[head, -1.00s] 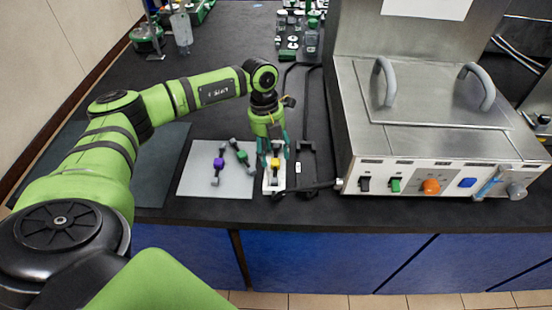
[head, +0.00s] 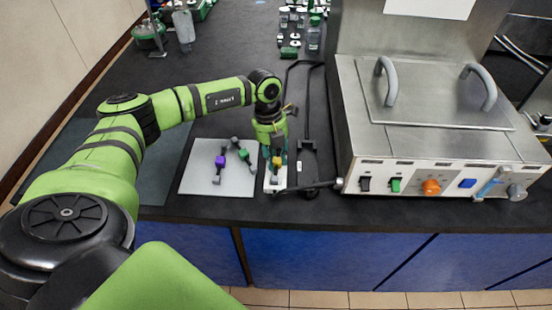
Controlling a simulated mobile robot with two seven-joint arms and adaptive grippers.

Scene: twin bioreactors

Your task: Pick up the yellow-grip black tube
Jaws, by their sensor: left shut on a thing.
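The yellow-grip black tube (head: 276,162) is at the white holder (head: 274,186) on the black bench, just right of the grey mat. My left gripper (head: 276,158) points down over it and is shut on it, with the fingers at its yellow grip. The gripper hides the tube's far part, and I cannot tell whether the tube is clear of the holder. My right gripper is not in view.
A purple-grip tube (head: 220,162) and a green-grip tube (head: 243,155) lie on the grey mat (head: 200,180). A steel water bath (head: 440,140) with handles stands close on the right. Bottles and vials (head: 312,38) stand at the back.

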